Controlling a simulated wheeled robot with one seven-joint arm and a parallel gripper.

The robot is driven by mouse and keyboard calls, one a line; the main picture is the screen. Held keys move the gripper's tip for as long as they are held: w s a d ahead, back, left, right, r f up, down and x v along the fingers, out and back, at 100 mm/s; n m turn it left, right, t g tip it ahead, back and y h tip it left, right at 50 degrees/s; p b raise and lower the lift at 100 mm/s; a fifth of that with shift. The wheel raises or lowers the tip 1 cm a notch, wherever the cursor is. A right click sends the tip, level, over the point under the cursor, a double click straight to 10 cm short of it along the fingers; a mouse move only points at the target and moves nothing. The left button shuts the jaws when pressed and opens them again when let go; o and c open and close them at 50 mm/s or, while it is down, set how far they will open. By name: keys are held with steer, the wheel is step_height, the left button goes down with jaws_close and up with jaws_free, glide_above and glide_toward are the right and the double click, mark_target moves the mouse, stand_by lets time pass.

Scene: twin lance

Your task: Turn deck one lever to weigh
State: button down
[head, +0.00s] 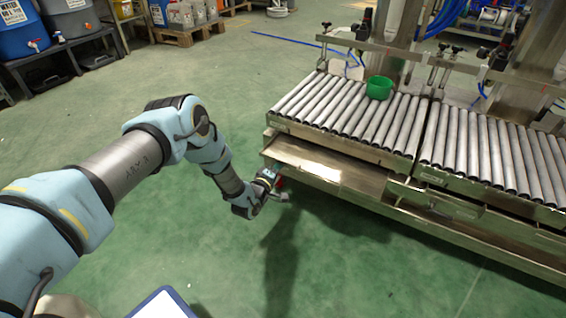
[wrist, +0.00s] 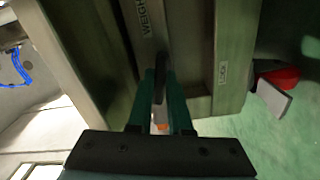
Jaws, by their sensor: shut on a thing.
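In the wrist view, my gripper (wrist: 160,88) has its two green fingers closed around a dark, narrow lever (wrist: 160,80). The lever lies in a recess of the metal deck frame (wrist: 228,45), in line with a plate marked "WEIGH" (wrist: 148,18). A small label (wrist: 222,72) sits on the frame to the right, too small to read surely. The fingers partly hide the lever, so its exact setting is unclear. In the head view, my gripper (head: 274,178) is at the left end of the near roller deck (head: 330,112), low beside its frame. The lever is hidden there.
A second roller deck (head: 490,150) adjoins on the right. A red object (wrist: 282,76) shows right of the frame in the wrist view. The green floor left of the deck is open. Barrels (head: 70,18) stand at the back left.

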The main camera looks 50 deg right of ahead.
steer(key=shift+s+r+n+b, duration=0.15)
steer(key=shift+r+n+b, duration=0.05)
steer(key=shift+n, duration=0.55)
steer(key=shift+s+r+n+b, duration=0.1)
steer(key=shift+r+n+b, duration=0.1)
steer(key=shift+n, duration=0.55)
steer(key=c, duration=0.8)
jaws_free()
steer(key=shift+c, duration=0.2)
steer(key=shift+w, duration=0.1)
steer(key=shift+r, duration=0.1)
